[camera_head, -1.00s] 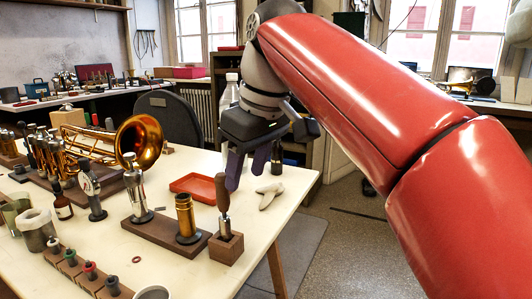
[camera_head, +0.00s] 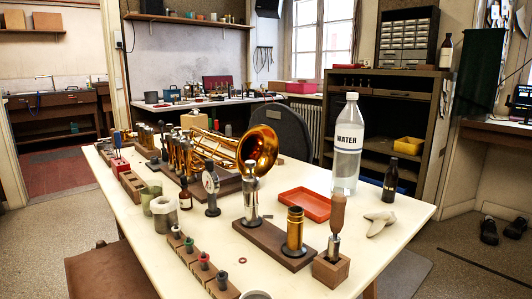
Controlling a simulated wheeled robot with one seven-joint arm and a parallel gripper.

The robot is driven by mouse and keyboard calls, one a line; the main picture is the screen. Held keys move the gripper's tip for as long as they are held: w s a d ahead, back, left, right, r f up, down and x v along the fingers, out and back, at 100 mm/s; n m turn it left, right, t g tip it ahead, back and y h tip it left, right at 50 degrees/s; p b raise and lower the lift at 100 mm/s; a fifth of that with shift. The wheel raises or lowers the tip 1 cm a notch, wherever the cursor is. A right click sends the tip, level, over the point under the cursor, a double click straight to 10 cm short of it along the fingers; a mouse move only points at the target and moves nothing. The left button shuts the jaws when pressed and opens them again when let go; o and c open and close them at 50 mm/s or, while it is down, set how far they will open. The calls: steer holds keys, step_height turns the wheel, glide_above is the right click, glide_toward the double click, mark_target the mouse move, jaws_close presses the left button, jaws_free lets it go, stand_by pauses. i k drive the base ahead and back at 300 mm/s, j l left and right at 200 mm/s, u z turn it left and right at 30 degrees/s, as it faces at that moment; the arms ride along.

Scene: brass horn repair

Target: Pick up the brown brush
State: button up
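A brown-handled tool (camera_head: 338,213), which looks like the brown brush, stands upright in a small wooden block (camera_head: 331,271) at the front right of the white table (camera_head: 262,268). A metal collar shows below its brown part, and its lower end is hidden in the block. I cannot make out any bristles. My gripper and arm are not in this view, so I cannot see where the gripper is relative to the tool.
Left of the block stands a brass cylinder (camera_head: 294,230) on a wooden base. A brass horn (camera_head: 257,149) lies further left.

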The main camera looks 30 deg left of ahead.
mark_target(112, 131)
steer(key=k+u, duration=0.15)
steer(key=k, duration=0.5)
steer(key=j+u, duration=0.15)
steer(key=u, duration=0.25)
steer(key=i+j+u, duration=0.1)
steer(key=u, duration=0.3)
steer(key=i+u, duration=0.1)
steer(key=u, duration=0.3)
steer(key=i+j+u, duration=0.1)
steer(key=u, duration=0.3)
steer(key=i+j, duration=0.1)
steer(key=i, duration=0.3)
steer(key=i+j, duration=0.1)
steer(key=i, duration=0.3)
steer(key=k+l+z, duration=0.2)
steer(key=k+l, duration=0.25)
steer(key=l+z, duration=0.3)
steer(key=l, duration=0.45)
steer(key=k+j, duration=0.1)
steer(key=j, duration=0.2)
steer(key=k+j+u, duration=0.15)
steer(key=j, duration=0.2)
steer(key=i+j+u, duration=0.35)
steer(key=i, duration=0.3)
steer(key=j, duration=0.1)
